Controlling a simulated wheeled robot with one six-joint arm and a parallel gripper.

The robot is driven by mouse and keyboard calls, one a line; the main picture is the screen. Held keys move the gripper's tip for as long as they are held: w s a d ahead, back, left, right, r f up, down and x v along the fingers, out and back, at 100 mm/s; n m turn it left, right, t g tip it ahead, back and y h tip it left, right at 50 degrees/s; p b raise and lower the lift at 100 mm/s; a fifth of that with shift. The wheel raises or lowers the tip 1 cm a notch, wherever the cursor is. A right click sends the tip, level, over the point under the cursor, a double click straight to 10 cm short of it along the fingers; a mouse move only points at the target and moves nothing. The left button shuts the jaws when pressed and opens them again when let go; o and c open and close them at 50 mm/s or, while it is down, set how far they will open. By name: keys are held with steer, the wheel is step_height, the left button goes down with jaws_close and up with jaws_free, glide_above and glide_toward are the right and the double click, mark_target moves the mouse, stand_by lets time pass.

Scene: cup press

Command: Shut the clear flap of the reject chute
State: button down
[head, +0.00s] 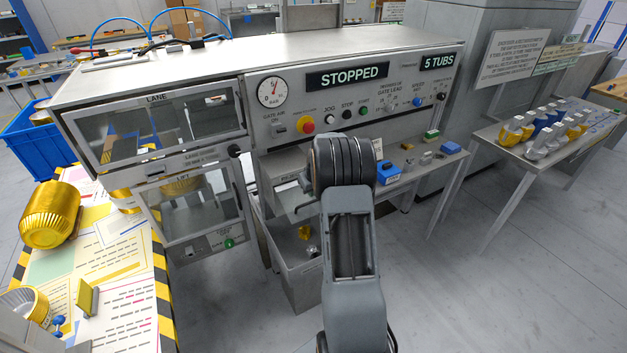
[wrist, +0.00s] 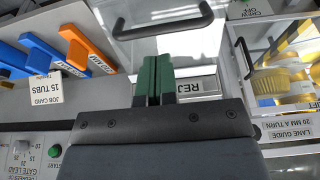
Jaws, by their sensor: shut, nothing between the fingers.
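The reject chute's clear flap (wrist: 190,42) shows in the wrist view as a see-through panel with a black bar handle (wrist: 163,26) along its far part. An upside-down label beginning "REJ" (wrist: 193,87) is beside my fingers. My gripper (wrist: 154,62) has green fingers pressed together and empty. Its tips lie over the near part of the flap, short of the handle; I cannot tell whether they touch. In the head view my arm hides the fingers and most of the chute. A grey bar (head: 307,208) sticks out just left of my wrist. The flap's exact angle is unclear.
A grey bin (head: 290,270) stands below the chute. A shelf on the right holds a blue box (head: 389,174) and small blocks. Blue and orange pieces (wrist: 88,50) lie left in the wrist view. The glazed lift compartment (head: 200,210) stands left.

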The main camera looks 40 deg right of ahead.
mark_target(312, 211)
steer(key=shift+f, duration=1.45)
steer(key=shift+f, duration=0.1)
